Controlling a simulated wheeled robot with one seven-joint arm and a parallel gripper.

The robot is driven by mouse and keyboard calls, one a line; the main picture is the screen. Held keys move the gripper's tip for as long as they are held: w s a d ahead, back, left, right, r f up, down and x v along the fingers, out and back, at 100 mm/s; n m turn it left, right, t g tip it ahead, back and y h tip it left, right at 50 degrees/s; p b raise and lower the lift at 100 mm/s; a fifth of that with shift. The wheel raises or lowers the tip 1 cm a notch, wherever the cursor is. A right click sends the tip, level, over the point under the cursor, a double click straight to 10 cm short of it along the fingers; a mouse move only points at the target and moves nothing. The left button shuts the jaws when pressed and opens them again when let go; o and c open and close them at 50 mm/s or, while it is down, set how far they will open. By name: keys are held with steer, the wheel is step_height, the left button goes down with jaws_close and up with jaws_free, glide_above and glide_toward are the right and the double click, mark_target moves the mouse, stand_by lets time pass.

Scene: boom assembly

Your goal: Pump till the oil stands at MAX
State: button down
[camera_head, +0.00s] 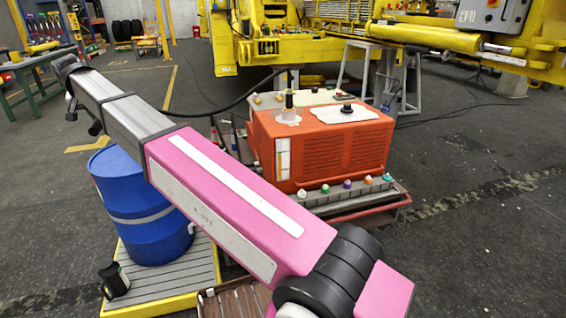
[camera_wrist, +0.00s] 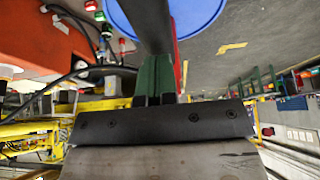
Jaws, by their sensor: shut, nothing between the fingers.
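An orange tank (camera_head: 330,145) stands right of centre in the head view; its side shows at the upper left of the wrist view (camera_wrist: 40,35). A pale sight gauge (camera_head: 283,158) with a yellowish strip is on the tank's left end. The oil level and MAX mark are too small to read. A blue drum (camera_head: 140,205) stands left, partly behind my arm, and shows at the top of the wrist view (camera_wrist: 205,15). My gripper (camera_wrist: 157,78) is shut and empty, with a dark bar (camera_wrist: 150,22) beyond or across it. I cannot tell whether they touch. No pump handle is clearly visible.
A dark hose (camera_head: 215,108) runs from the tank top toward the left behind my arm. Coloured caps (camera_head: 347,184) line the tray edge before the tank. The drum stands on a yellow-edged pallet (camera_head: 170,304), with a small dark container (camera_head: 114,280). Floor at right is open.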

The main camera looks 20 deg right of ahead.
mark_target(98, 122)
step_height(98, 122, down, 4)
steer(key=shift+r, duration=0.15)
step_height(98, 122, up, 20)
steer(key=shift+f, duration=0.2)
stand_by(0.4)
steer(key=shift+f, duration=0.1)
stand_by(0.6)
step_height(98, 122, down, 19)
steer(key=shift+f, duration=0.2)
step_height(98, 122, up, 20)
steer(key=shift+f, duration=0.15)
stand_by(1.5)
stand_by(0.7)
